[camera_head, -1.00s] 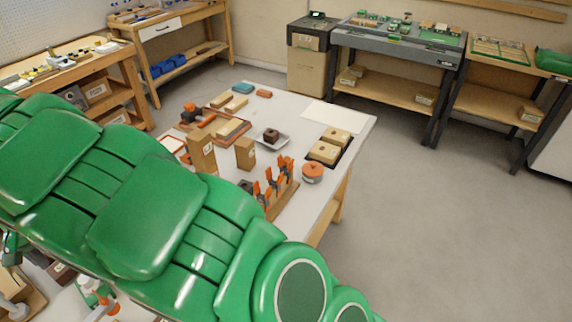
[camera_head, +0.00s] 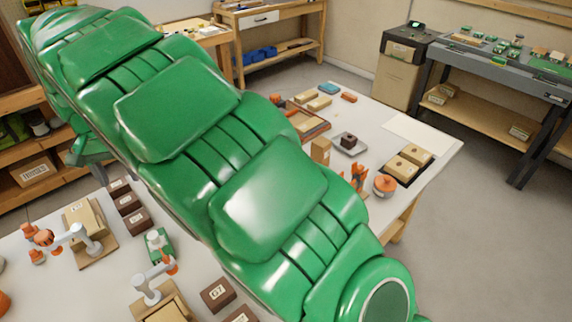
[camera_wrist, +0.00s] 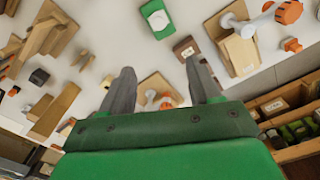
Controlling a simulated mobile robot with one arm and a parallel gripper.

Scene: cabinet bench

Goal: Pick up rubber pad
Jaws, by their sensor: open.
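I cannot pick out the rubber pad with certainty.
Several dark brown boxes (camera_head: 138,221), a green-and-white device (camera_head: 158,244) and wooden stands with arm models (camera_head: 85,240) crowd the near left of the bench. Orange clamps (camera_head: 358,177) and an orange round container (camera_head: 385,185) stand near the right edge.

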